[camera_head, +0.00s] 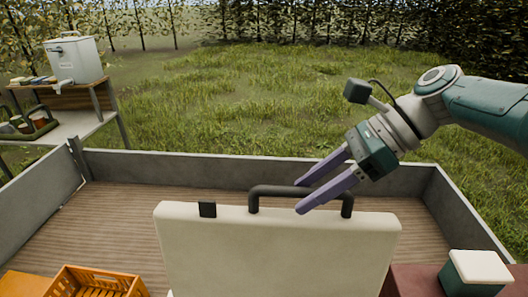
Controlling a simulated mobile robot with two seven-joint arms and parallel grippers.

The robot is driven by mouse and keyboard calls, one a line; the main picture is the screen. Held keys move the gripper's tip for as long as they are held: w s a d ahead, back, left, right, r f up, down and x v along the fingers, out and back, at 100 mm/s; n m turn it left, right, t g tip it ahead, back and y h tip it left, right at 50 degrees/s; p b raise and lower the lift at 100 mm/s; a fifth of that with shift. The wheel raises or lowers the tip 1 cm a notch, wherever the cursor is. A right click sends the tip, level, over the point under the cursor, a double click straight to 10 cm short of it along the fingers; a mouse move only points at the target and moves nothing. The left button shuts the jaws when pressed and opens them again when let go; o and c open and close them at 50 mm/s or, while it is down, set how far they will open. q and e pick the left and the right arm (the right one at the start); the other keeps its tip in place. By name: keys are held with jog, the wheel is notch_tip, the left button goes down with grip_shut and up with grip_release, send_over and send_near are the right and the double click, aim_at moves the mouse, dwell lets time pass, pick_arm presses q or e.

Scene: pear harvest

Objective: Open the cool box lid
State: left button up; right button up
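The cool box lid (280,255) is a cream panel at the bottom centre, standing up with its broad face towards me. Its top edge carries a dark bar handle (265,190) and a small black latch (207,210). The box body below is out of view. My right gripper (299,197) comes in from the right at the handle. Its two purple fingers are apart, one on the far side of the bar and one on the near side, with a gap between them. I cannot tell whether they touch the bar. My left gripper is not in view.
The trailer bed has plank flooring (120,190) and low grey side walls (180,168). An orange crate (97,272) is at the bottom left. A green box with a white lid (476,272) is at the bottom right. A white dispenser (75,62) stands on a table at the left.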

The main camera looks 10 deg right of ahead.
jog(key=v, duration=0.7)
jog(key=shift+d+r+p, duration=0.25)
jog(key=shift+p, duration=0.05)
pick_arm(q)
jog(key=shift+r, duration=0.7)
pick_arm(e)
jog(key=s+f+n+h+p, duration=0.5)
jog(key=s+n+h, duration=0.1)
jog(key=s+n, duration=0.55)
pick_arm(q)
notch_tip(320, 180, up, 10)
jog(key=p, duration=0.4)
jog(key=shift+p, duration=0.4)
pick_arm(e)
jog(key=s+a+r+n+t+h, duration=0.1)
jog(key=s+r+n+h, duration=0.1)
jog(key=s+r+n, duration=0.8)
jog(key=s+n, duration=0.2)
jog(key=s, duration=0.1)
jog(key=shift+a+t+h, duration=0.15)
jog(key=shift+t+h, duration=0.15)
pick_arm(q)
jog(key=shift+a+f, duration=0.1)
pick_arm(e)
jog(key=shift+s, duration=0.1)
